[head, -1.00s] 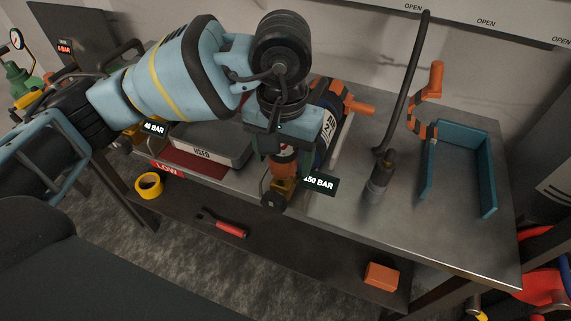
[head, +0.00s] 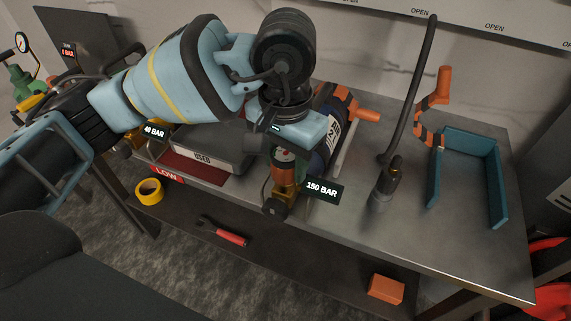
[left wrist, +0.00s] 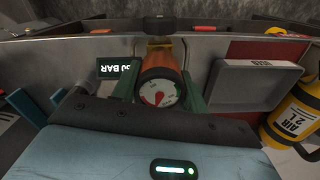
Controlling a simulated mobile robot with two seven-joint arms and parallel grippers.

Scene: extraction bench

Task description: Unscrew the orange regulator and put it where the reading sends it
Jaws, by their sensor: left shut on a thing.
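The orange regulator (head: 285,158) sits between the jaws of my left gripper (head: 288,163), at the near end of a dark cylinder (head: 327,150). A brass fitting and black knob (head: 275,208) show below it. In the left wrist view the orange regulator (left wrist: 160,62) stands between the green fingers of my left gripper (left wrist: 163,88), which are shut on it. My right gripper is not in view.
A grey USED tray (head: 240,165) stands on the bench left of the regulator, by a red LOW mat (head: 172,179). A teal open tray (head: 497,180) is at the right. A black hose (head: 409,90) rises between. Yellow tape and a red-handled tool lie below.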

